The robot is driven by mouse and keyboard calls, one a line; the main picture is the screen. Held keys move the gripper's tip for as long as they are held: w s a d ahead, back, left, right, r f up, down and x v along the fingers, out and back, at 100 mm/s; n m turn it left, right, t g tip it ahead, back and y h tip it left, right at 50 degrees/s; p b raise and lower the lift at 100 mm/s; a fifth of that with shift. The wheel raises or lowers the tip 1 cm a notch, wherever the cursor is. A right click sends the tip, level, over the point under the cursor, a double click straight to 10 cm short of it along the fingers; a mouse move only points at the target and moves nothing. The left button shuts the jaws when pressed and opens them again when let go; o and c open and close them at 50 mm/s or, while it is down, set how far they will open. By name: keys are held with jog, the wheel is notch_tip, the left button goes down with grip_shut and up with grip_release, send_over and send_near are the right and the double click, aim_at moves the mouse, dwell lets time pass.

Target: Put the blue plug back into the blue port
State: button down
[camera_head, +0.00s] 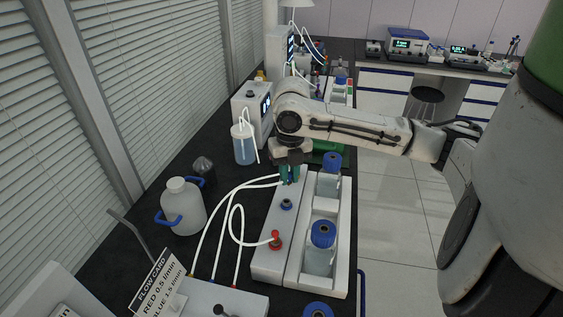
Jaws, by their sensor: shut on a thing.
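The white block (263,262) on the dark bench carries a blue port (287,204) with a dark centre; no plug shows in it. Nearer on the same block, a red plug (275,239) stands upright with a white tube looping from it. My gripper (289,176), with green fingers, points down over the block, just beyond the blue port. It is shut on the blue plug, which the fingers almost fully hide. White tubing runs from the left up to the fingers. I cannot tell how high the plug is above the block.
Blue-capped bottles (323,234) stand in the white rack right of the block. A white jug (183,205) with blue handles and a dark cup (204,168) stand left. A flow card (157,282) is in front. A white device (252,110) stands behind, near my arm.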

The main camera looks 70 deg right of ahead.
jog(key=shift+w+f, duration=0.3)
jog(key=shift+f, duration=0.05)
jog(key=shift+f+b, duration=2)
jog(key=shift+f, duration=0.35)
jog(key=shift+f+b, duration=0.7)
jog(key=shift+f, duration=0.2)
dwell(0.3)
jog(key=c, duration=1)
grip_release()
jog(key=shift+o, duration=0.2)
jog(key=shift+r, duration=0.1)
notch_tip(320, 180, up, 11)
jog(key=shift+f, duration=0.2)
jog(key=shift+s, duration=0.1)
